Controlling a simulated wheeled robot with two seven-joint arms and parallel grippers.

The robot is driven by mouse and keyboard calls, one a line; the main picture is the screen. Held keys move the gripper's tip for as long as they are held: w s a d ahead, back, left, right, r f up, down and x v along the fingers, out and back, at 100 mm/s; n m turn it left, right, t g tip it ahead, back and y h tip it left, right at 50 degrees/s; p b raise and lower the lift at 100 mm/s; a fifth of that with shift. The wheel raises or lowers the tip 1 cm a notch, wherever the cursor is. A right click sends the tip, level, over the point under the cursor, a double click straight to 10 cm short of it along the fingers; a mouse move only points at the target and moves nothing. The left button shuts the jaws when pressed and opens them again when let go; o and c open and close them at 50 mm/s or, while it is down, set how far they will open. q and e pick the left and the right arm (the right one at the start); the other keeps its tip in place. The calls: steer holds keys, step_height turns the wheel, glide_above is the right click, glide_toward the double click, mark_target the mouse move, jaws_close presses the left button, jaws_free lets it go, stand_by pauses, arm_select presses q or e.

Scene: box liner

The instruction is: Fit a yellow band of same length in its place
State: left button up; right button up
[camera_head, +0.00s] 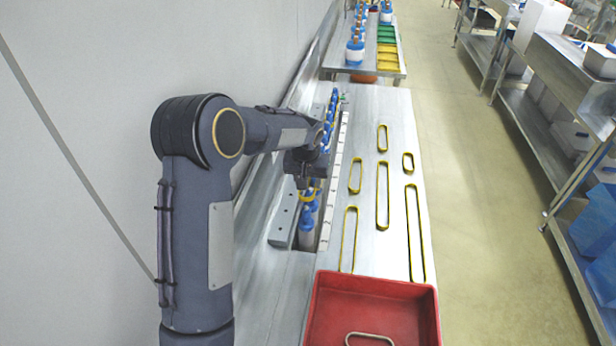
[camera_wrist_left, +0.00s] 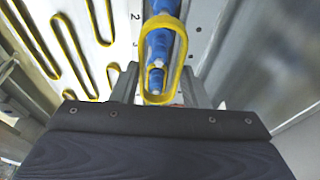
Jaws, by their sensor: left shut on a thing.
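My left gripper (camera_head: 308,176) is shut on a yellow band (camera_wrist_left: 182,48). In the left wrist view its fingers (camera_wrist_left: 160,97) grip the near end of this oval band. The posts also show through the loop in the left wrist view (camera_wrist_left: 158,48). I cannot tell whether the band touches or encircles any post. Loose yellow bands of several lengths lie on the table, including a long one (camera_head: 408,218), a middling one (camera_head: 377,190) and a short one (camera_head: 403,160).
A red tray (camera_head: 313,318) at the table's near end holds a pale band (camera_head: 370,334). A numbered white strip (camera_head: 330,205) runs beside the posts. A wall stands close on the left. Another table (camera_head: 345,69) with coloured bins is beyond.

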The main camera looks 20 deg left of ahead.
arm_select(q)
steer(key=shift+f+b, duration=1.15)
steer(key=shift+f, duration=1.1)
steer(key=shift+f+b, duration=1.85)
steer(key=shift+f, duration=0.25)
steer(key=o, duration=1)
steer(key=shift+o, duration=0.2)
steer(key=shift+r, duration=0.15)
